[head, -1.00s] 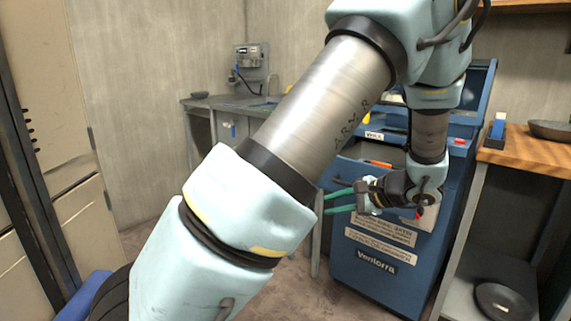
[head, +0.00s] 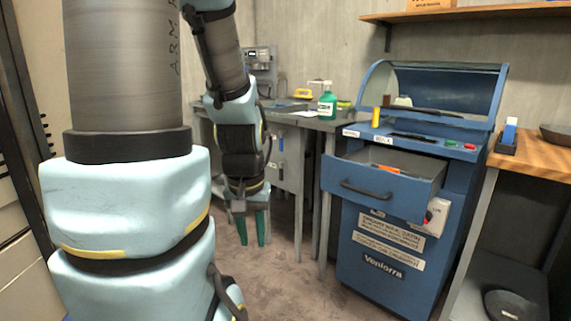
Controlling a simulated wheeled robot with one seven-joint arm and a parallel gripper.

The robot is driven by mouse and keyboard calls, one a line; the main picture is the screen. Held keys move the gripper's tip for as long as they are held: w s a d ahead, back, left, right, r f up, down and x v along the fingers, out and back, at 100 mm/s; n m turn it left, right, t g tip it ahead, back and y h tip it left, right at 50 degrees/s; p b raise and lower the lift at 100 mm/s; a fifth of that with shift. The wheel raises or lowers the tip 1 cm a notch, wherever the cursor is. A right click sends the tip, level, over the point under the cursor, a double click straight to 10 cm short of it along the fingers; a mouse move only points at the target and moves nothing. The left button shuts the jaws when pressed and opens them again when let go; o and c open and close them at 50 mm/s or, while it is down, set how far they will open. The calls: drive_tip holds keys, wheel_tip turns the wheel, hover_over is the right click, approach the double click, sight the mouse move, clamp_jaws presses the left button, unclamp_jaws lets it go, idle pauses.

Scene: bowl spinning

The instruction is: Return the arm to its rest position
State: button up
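My arm fills the left of the head view, its thick upper links close to the camera. My gripper (head: 253,229) hangs at the end of the arm, pointing down, in front of the grey side table. Its two green fingers are apart, with nothing seen between them. It is to the left of the blue machine and clear of it.
The blue Ventorra machine (head: 375,262) stands at right with its drawer (head: 371,190) pulled out; an orange item lies inside. A grey table (head: 300,119) holds a green bottle (head: 327,105). A wooden-topped bench (head: 540,146) is at far right. Floor shows below my gripper.

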wheel_tip(320, 180, up, 17)
drive_tip(key=p, duration=1.5)
drive_tip(key=shift+o, duration=0.3)
drive_tip(key=shift+w+f, duration=0.1)
